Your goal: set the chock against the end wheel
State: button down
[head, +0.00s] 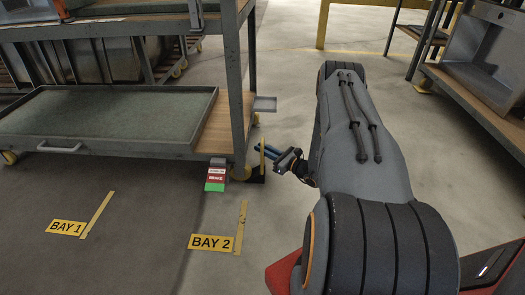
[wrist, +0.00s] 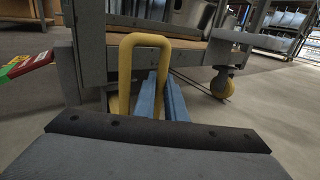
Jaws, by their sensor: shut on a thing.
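The chock (head: 257,179) is a dark wedge with an upright yellow loop handle, low at the rack's near right corner. Its handle (wrist: 126,75) stands in front of the rack in the wrist view. The yellow end wheel (head: 238,173) is just left of the chock, under the corner post. I cannot tell whether they touch, or whether the chock rests on the floor. My gripper (head: 266,152), with blue fingers, reaches in from the right and is shut on the handle. The fingers show in the wrist view (wrist: 163,100). My gripper's body hides the wedge there.
The rack (head: 243,110) has a green tray (head: 120,105) on its lower shelf and a small grey ledge (head: 264,104) on its right side. A red and green tag (head: 216,176) hangs by the corner post. Another rack (head: 465,90) stands right. The aisle floor between is clear.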

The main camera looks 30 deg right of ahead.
jog(key=c, duration=2.2)
grip_release()
jog(key=shift+f, duration=0.1)
jog(key=o, duration=0.4)
jog(key=p+v, duration=0.4)
jog(key=v, duration=0.8)
